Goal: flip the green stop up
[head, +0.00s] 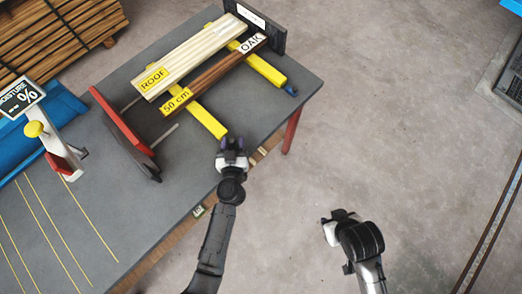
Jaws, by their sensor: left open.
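I cannot make out a green stop in the head view. My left gripper (233,146) is open and empty at the front edge of the grey table, right beside the near end of a yellow bar (207,120). The gripper may hide whatever is at that end. A second yellow bar (266,70) has a small blue piece (291,90) at its end. My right gripper (332,226) is over the floor, away from the table, and its fingers are too unclear to read.
A pale board marked ROOF (190,56) and a brown 50 cm OAK board (215,77) lie across the yellow bars. A red upright plate (122,120) stands to their left. A moisture meter stand (58,148) is farther left. The right-hand floor is clear.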

